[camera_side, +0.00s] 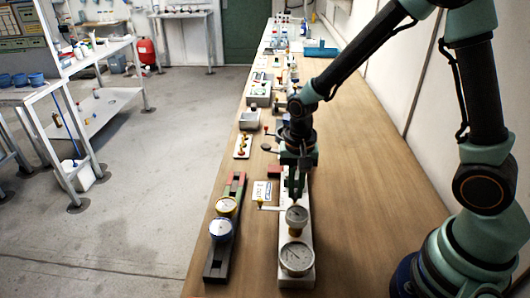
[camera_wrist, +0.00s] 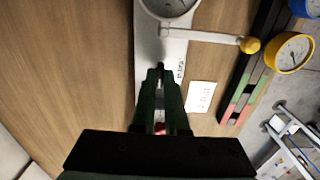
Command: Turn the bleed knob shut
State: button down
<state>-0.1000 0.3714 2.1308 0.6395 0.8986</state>
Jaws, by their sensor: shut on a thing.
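My gripper (camera_side: 297,192) points down over the white gauge board (camera_side: 296,279), just behind the smaller gauge (camera_side: 297,216). In the wrist view my gripper (camera_wrist: 159,72) has its dark green fingers close together over the board's white strip (camera_wrist: 174,52). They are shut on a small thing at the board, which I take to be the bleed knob. The knob is almost wholly hidden by the fingers, so its angle cannot be told. A bit of red shows between the fingers lower down.
A lever with a yellow ball end (camera_wrist: 250,45) sticks out sideways from the board near the gauge. A white label card (camera_wrist: 201,96) lies beside the board. A dark rail (camera_side: 216,268) with blue and yellow gauges stands to the left. Bare wood lies to the right.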

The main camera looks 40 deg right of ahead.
aim_at(296, 193)
jog(key=c, duration=0.9)
grip_release()
jog(key=shift+c, duration=0.2)
jog(key=shift+r, duration=0.1)
notch_tip(296, 193, up, 12)
jog(key=s+d+r+n+t, duration=0.3)
jog(key=s+r+n+t, duration=0.2)
jog(key=n, duration=0.4)
notch_tip(296, 193, up, 2)
jog(key=shift+s+d+r+t, duration=0.25)
jog(key=shift+s+t, duration=0.05)
jog(key=shift+s, duration=0.6)
